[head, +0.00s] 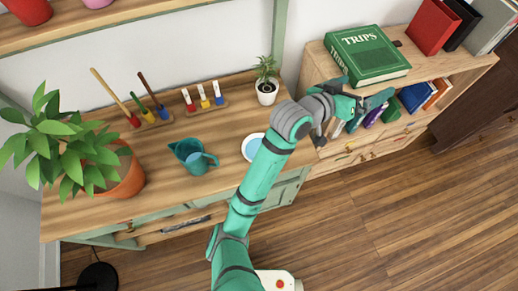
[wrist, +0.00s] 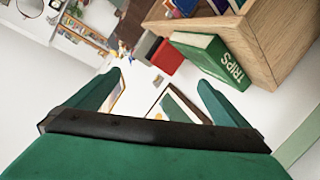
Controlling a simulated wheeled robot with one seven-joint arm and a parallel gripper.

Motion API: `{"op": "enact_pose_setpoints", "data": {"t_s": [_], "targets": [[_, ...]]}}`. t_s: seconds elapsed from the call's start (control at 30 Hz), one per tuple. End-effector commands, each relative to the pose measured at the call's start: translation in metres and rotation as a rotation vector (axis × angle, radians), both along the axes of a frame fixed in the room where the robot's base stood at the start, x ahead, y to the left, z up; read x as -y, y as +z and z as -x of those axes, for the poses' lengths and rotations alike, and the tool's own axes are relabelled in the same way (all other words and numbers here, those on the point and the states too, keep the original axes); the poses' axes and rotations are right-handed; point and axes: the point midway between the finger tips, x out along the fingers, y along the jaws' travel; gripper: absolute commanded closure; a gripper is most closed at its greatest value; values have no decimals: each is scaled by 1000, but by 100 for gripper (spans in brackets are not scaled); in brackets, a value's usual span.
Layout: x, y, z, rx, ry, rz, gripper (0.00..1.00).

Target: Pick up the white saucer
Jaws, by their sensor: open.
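The white saucer (head: 250,147) lies on the wooden desk top near its right end, just left of my arm in the head view. Its middle looks light blue, and my arm partly covers its right side. My gripper (head: 372,98) is well to the right of the saucer, in front of the low shelf unit. In the wrist view my gripper (wrist: 155,92) is open, its two green fingers spread with nothing between them. The saucer does not show in the wrist view.
A teal jug (head: 194,157) stands left of the saucer. A small potted plant (head: 266,88) is behind it. A large potted plant (head: 122,177) fills the desk's left end. A green book (head: 366,54) lies on the shelf unit (head: 424,66). Desk space around the saucer's left is clear.

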Motion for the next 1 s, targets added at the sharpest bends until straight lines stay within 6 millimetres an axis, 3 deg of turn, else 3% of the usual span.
{"op": "enact_pose_setpoints", "data": {"t_s": [0.27, 0.47, 0.6, 0.8, 1.0], "targets": [[-40, -52, 7, -110, -120, -359, 0], [-105, -99, 17, -244, -154, -643, 0], [-167, -128, 29, -362, -153, -837, 0], [-243, -148, 47, -506, -133, -1039, 0], [-276, -155, 57, -575, -121, -1118, 0]]}}
